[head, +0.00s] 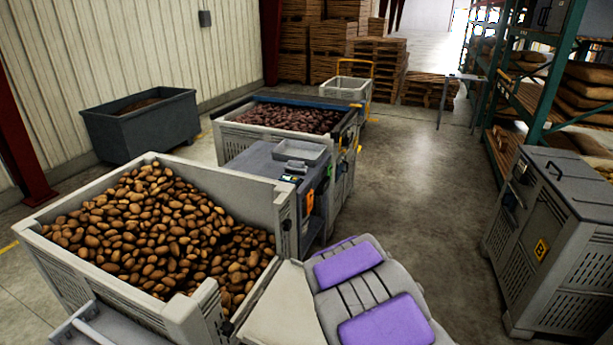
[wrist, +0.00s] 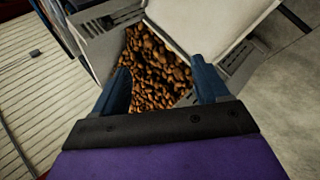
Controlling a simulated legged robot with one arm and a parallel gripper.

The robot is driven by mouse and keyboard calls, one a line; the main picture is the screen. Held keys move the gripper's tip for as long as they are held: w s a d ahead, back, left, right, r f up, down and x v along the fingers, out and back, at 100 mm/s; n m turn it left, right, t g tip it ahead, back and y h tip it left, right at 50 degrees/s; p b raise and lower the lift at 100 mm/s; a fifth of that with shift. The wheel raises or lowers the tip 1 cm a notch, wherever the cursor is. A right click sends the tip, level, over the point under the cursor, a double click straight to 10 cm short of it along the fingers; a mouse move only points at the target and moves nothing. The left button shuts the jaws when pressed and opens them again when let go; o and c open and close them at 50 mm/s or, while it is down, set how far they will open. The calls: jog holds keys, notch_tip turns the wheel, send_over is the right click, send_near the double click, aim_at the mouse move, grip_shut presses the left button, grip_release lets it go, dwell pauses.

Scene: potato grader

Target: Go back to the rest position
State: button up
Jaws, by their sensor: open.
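My gripper (wrist: 160,68) shows in the wrist view, its two blue fingers spread apart with nothing between them. Beyond the fingers is a large grey crate (wrist: 100,42) full of brown potatoes (wrist: 155,65). A pale flat panel (wrist: 205,22) covers part of that view at the top. In the head view, a crate (head: 112,292) with brown potatoes (head: 160,230) stands at the lower left. My gripper cannot be made out in the head view. The purple and grey parts at its bottom centre are mine.
A grey workbench (head: 250,165) with a small tray (head: 300,151) stands behind the crate. A bin of reddish potatoes (head: 285,119) is beyond it. A dark bin (head: 145,128) is at left, a closed grey cabinet (head: 555,240) at right. The aisle floor (head: 420,180) between is clear.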

jog(key=s+d+r+m+g+h, duration=0.4)
jog(key=s+d+r+m+h, duration=0.1)
jog(key=s+d+r+m, duration=0.7)
jog(key=s+a+r+m+g, duration=0.1)
jog(key=s+r+m+g, duration=0.1)
jog(key=s, duration=0.8)
jog(key=s+a+r+m+g+y, duration=0.1)
jog(key=s+r+m+g, duration=0.1)
jog(key=s, duration=0.8)
jog(key=s+a+r+m+g+y, duration=0.1)
jog(key=s+r+m, duration=0.3)
jog(key=s, duration=0.6)
jog(key=shift+s+r+g, duration=0.15)
jog(key=shift+r+g, duration=0.2)
jog(key=shift+g, duration=0.55)
